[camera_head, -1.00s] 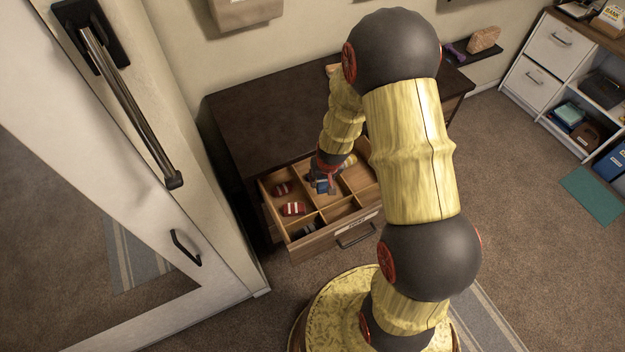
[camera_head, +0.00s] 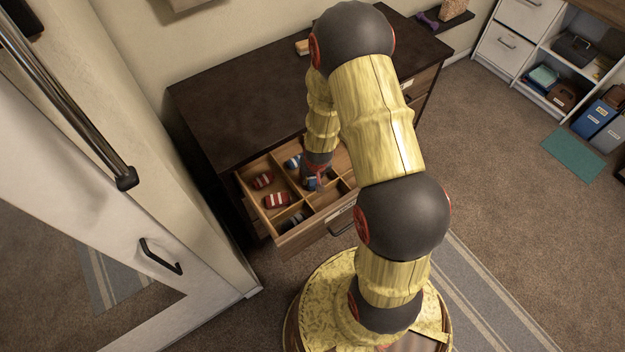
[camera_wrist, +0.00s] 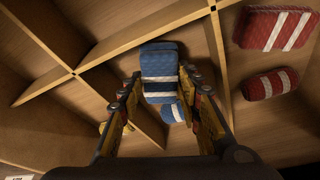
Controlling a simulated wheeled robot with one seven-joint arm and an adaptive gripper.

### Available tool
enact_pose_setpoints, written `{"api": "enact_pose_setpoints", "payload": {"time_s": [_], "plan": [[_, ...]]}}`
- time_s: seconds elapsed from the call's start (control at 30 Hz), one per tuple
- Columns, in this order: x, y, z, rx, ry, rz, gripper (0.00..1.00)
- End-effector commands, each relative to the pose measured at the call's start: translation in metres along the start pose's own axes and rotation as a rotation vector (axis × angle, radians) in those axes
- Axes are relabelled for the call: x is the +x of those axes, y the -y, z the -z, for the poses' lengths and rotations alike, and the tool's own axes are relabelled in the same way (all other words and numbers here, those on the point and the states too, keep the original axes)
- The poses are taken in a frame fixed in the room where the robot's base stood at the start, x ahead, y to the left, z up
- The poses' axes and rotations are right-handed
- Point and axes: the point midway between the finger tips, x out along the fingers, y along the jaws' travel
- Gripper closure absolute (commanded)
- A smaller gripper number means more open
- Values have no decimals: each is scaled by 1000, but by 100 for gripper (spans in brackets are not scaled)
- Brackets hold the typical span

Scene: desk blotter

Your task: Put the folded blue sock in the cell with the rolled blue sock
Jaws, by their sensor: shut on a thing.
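My gripper (camera_wrist: 160,85) is shut on the folded blue sock (camera_wrist: 158,62), a quilted-looking blue block with a white stripe, held between the fingertips. In the head view my gripper (camera_head: 314,182) is over the open drawer (camera_head: 312,234), pointing down. The rolled blue sock (camera_wrist: 173,113), blue with white, lies beyond the held sock, partly hidden by it and the fingers. It also shows in a back cell in the head view (camera_head: 293,161). The held sock overlaps that cell in the wrist view; its height above the floor cannot be told.
A folded red sock (camera_wrist: 276,29) and rolled red sock (camera_wrist: 270,84), white-striped, lie in the neighbouring left-hand cell or cells. A dark grey sock (camera_head: 292,219) lies in a front cell. Wooden dividers (camera_wrist: 140,42) stand around my gripper.

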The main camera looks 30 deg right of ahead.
Motion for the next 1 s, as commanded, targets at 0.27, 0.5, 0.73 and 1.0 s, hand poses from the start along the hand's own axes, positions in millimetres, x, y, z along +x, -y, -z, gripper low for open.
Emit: {"api": "enact_pose_setpoints", "payload": {"time_s": [0.27,0.5,0.73,1.0], "plan": [[11,0,-3,0,0,0,86],[14,0,-5,0,1,0,63],[13,0,-4,0,1,0,50],[13,0,-4,0,1,0,48]]}}
